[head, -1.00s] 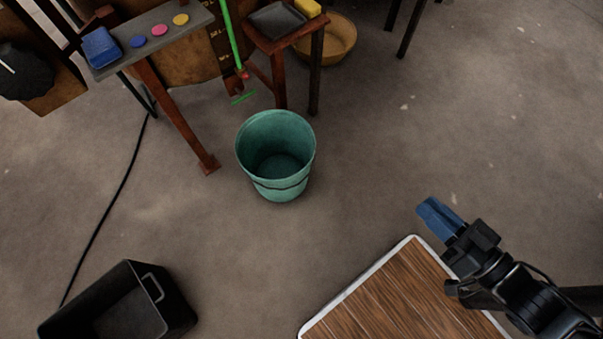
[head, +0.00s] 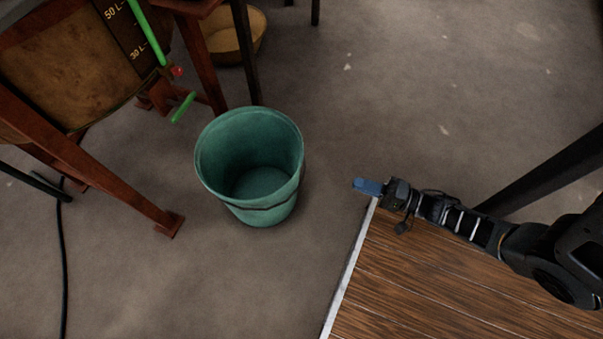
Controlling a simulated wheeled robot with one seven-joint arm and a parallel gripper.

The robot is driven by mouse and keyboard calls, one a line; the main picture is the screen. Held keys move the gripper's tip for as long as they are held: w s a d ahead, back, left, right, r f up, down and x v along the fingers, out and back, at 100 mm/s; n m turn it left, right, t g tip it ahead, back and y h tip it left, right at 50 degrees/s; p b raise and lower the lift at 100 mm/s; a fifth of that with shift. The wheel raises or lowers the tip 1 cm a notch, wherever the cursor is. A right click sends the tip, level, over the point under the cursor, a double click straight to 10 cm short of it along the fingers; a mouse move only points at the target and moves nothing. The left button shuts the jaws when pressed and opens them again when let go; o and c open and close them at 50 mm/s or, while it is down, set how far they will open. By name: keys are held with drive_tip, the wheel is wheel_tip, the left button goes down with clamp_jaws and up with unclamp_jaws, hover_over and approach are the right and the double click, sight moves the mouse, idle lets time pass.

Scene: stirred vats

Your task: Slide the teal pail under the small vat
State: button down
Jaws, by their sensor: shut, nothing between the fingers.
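The teal pail (head: 252,165) stands upright and looks empty on the concrete floor in the head view, left of centre. A vat (head: 80,70) with a litre scale and a green sight tube stands on red-brown legs at the upper left; only its lower part shows. I cannot tell from this view whether it is the small one. The pail stands on the floor to the right of this vat's legs, not under it. My gripper (head: 356,185), with blue fingers, is shut and empty. It is to the right of the pail, apart from it.
A red-brown leg with a foot (head: 170,224) stands left of the pail. Dark legs (head: 245,55) stand behind it, near a tan basin (head: 232,38). A wooden board with a pale edge (head: 430,280) lies at lower right. A black cable (head: 63,270) runs at left.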

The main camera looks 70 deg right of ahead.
drive_tip(key=w+b, duration=0.1)
drive_tip(key=w, duration=1.3)
drive_tip(key=shift+a, duration=0.45)
